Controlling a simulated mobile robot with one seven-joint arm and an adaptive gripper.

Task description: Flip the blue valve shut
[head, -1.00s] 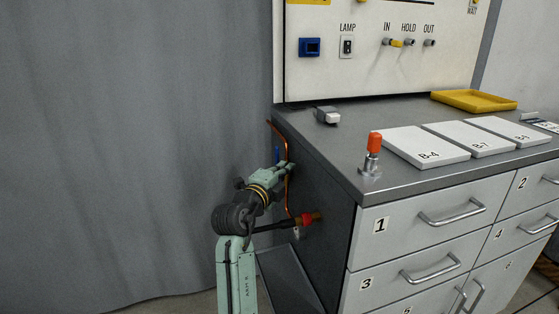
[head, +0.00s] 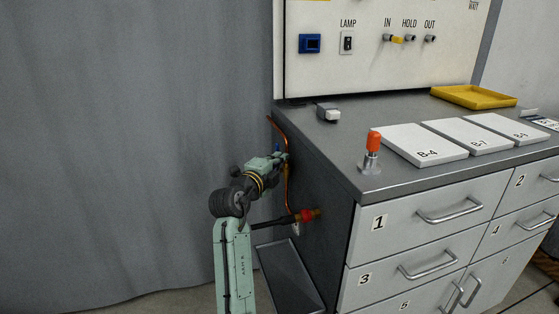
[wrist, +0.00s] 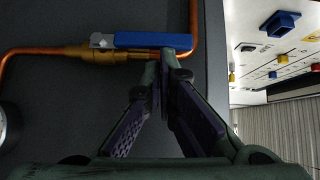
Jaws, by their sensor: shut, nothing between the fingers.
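The blue valve handle (wrist: 153,40) shows in the wrist view, lying along the brass valve body (wrist: 105,52) on a copper pipe (wrist: 35,51). The handle runs parallel to that stretch of pipe. My gripper (wrist: 166,58) is shut and empty, its fingertips at the handle's lower edge near its right end. I cannot tell whether they touch it. In the head view my gripper (head: 283,158) is beside the cabinet's dark side, and only a small piece of the blue handle (head: 277,147) shows above it.
The cabinet's worktop (head: 330,150) is at the right, with an orange-topped post (head: 373,152) near its corner. A red fitting with a black hose (head: 306,215) sticks out of the side below my gripper. A grey curtain (head: 130,150) hangs at the left.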

